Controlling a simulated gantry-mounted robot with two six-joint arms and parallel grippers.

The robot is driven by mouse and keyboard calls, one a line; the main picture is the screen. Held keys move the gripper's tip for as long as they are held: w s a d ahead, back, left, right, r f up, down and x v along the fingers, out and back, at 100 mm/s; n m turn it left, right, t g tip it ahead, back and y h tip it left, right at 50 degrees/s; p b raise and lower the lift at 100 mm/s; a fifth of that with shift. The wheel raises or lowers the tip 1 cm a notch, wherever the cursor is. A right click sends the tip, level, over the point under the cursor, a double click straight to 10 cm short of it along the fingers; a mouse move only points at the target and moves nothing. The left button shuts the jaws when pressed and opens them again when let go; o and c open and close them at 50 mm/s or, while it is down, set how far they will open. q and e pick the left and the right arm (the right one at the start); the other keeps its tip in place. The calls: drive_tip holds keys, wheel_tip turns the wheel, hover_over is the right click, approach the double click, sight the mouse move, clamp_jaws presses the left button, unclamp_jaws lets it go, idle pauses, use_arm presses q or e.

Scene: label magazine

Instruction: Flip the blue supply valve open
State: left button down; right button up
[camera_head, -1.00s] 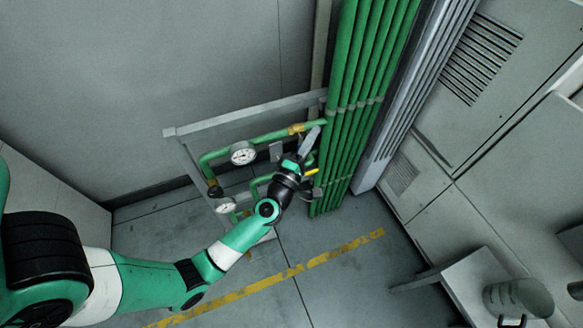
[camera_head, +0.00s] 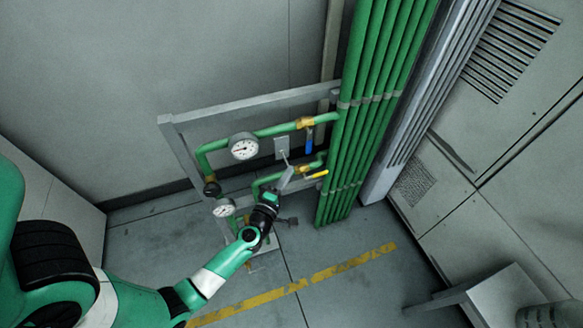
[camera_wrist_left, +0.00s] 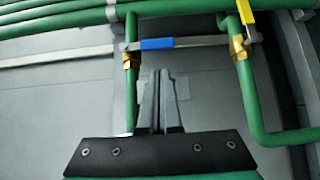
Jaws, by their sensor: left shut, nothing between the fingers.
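The blue supply valve lever (camera_head: 309,140) hangs down from its brass valve body (camera_head: 305,122) on the upper green pipe, pointing across that pipe. In the left wrist view the blue grip (camera_wrist_left: 157,44) also lies crosswise to its pipe, beside its brass body (camera_wrist_left: 131,61). My left gripper (camera_head: 286,177) is below and left of the lever, apart from it. Its two fingers (camera_wrist_left: 160,74) are together, with nothing between them, and point towards the piping. My right gripper is in neither view.
A yellow lever (camera_head: 317,174) sits on the lower pipe close to my left fingers; it also shows in the wrist view (camera_wrist_left: 246,14). Two gauges, upper (camera_head: 243,147) and lower (camera_head: 224,208), are left of it. A bundle of vertical green pipes (camera_head: 365,110) stands right.

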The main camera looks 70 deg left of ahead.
sight(309, 147)
use_arm(q)
drive_tip(key=b+x, duration=0.1)
drive_tip(key=x, duration=0.7)
drive_tip(key=shift+w+a+b, duration=0.2)
drive_tip(key=shift+w+b, duration=0.05)
drive_tip(key=shift+b, duration=0.15)
